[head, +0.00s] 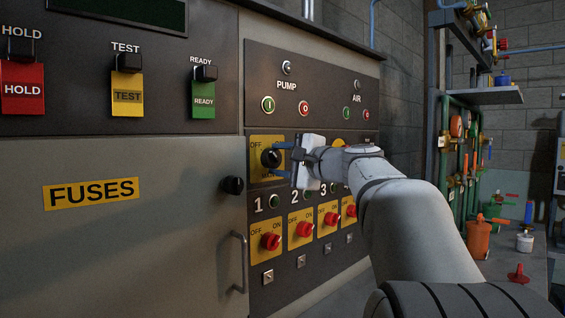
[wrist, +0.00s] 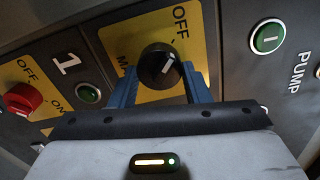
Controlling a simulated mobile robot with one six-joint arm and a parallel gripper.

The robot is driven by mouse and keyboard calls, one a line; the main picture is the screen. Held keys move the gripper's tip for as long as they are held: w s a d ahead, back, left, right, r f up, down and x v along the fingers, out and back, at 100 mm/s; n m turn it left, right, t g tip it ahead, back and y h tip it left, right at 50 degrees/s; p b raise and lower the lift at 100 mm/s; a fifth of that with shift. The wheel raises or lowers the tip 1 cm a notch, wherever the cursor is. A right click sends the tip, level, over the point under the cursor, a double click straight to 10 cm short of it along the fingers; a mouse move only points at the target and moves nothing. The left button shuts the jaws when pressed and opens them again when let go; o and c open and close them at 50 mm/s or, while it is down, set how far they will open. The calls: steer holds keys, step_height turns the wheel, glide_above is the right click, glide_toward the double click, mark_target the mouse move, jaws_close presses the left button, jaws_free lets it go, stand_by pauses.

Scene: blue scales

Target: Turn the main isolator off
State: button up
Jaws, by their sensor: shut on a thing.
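The main isolator is a black rotary knob (head: 271,158) on a yellow plate (head: 256,172) marked OFF, in the upper left of the lower dark panel. Part of the plate's lettering is hidden.
Red numbered switches (head: 271,241) sit just below, and pump buttons (head: 268,105) above. A grey FUSES door (head: 130,245) with a black knob (head: 232,185) and a handle (head: 239,262) is to the left. Pipes and a shelf (head: 485,96) stand at the right.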

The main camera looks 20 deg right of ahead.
steer(key=o, duration=1)
steer(key=v, duration=0.7)
steer(key=shift+s+d, duration=0.15)
steer(key=shift+s, duration=0.2)
